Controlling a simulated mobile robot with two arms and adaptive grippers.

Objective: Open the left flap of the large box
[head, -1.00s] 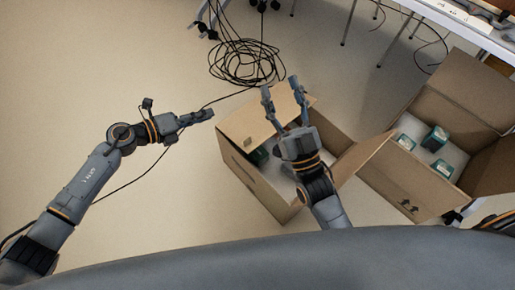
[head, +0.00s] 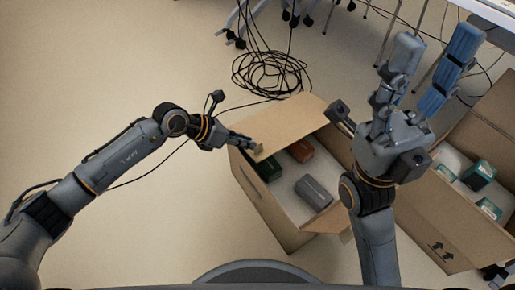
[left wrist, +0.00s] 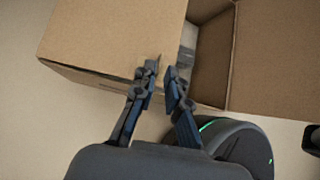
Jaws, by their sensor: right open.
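An open cardboard box (head: 263,199) stands on the floor at the centre of the head view. Its far-left flap (head: 288,122) leans partly over the opening; the flap also fills the upper left of the left wrist view (left wrist: 110,38). My left gripper (head: 254,145) is at the flap's near corner. In the left wrist view its fingers (left wrist: 162,72) are close together at the flap's edge, with a narrow gap; whether they pinch the cardboard is unclear. My right gripper (head: 430,75) is open and empty, raised between this box and a second open box (head: 440,232).
The right box holds green-white packages (head: 479,174). A coiled black cable (head: 270,73) lies behind; floor at left is mostly clear.

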